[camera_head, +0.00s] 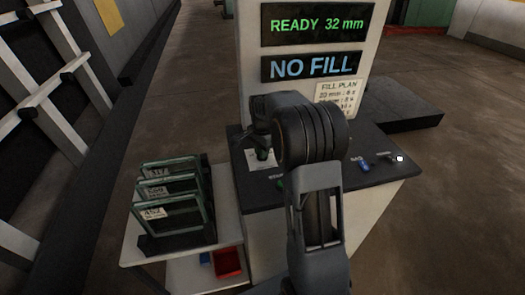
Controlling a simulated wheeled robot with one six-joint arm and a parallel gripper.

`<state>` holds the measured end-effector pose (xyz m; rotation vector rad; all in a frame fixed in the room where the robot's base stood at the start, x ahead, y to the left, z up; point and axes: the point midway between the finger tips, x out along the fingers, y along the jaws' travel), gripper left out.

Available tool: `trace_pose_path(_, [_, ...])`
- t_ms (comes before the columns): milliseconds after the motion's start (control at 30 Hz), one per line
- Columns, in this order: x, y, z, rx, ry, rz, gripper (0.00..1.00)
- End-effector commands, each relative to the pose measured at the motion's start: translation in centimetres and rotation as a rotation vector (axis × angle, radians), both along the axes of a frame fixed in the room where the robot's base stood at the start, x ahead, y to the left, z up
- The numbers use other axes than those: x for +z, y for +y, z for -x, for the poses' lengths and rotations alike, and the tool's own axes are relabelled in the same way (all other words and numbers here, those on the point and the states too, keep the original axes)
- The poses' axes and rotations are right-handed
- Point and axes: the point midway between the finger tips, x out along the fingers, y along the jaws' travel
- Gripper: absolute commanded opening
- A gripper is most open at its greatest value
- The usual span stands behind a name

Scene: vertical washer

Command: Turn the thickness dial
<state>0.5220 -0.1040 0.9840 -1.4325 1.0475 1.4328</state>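The display (318,24) on the white machine reads "READY 32 mm" in green, and the sign below it (311,66) reads "NO FILL". My gripper (262,152) points down over the left part of the dark control top (382,178), by a white label (258,161). A small green part shows at its tips; I cannot tell what it is, nor whether the fingers are open or shut. I cannot make out the thickness dial; my gripper and wrist hide part of the control top. A blue control (363,164) and a small white-tipped one (399,158) show at right.
A fill plan card (338,97) is on the machine's front, partly hidden by my arm. Several numbered glass panes (170,195) stand in a rack on a side table (134,240) at left. A red bin (227,262) sits below. A white frame (45,95) stands far left.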

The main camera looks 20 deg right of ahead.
Motion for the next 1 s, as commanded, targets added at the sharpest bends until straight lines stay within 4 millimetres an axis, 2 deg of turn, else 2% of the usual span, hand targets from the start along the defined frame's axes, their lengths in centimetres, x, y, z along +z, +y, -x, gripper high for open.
trace_pose_path(33, [0.0, -0.1, 0.0, -0.003, -0.001, 0.001, 0.17])
trace_pose_path(267, [0.0, 0.0, 0.0, -0.001, -0.001, 0.001, 0.38])
trace_pose_path(567, [0.3, 0.0, 0.0, 0.0, -0.001, 0.001, 0.38])
trace_pose_path(733, [2.5, 0.0, -0.1, 0.0, -0.006, 0.001, 0.38])
trace_pose_path(1000, [8.1, 0.0, -0.1, 0.0, -0.006, 0.001, 0.38])
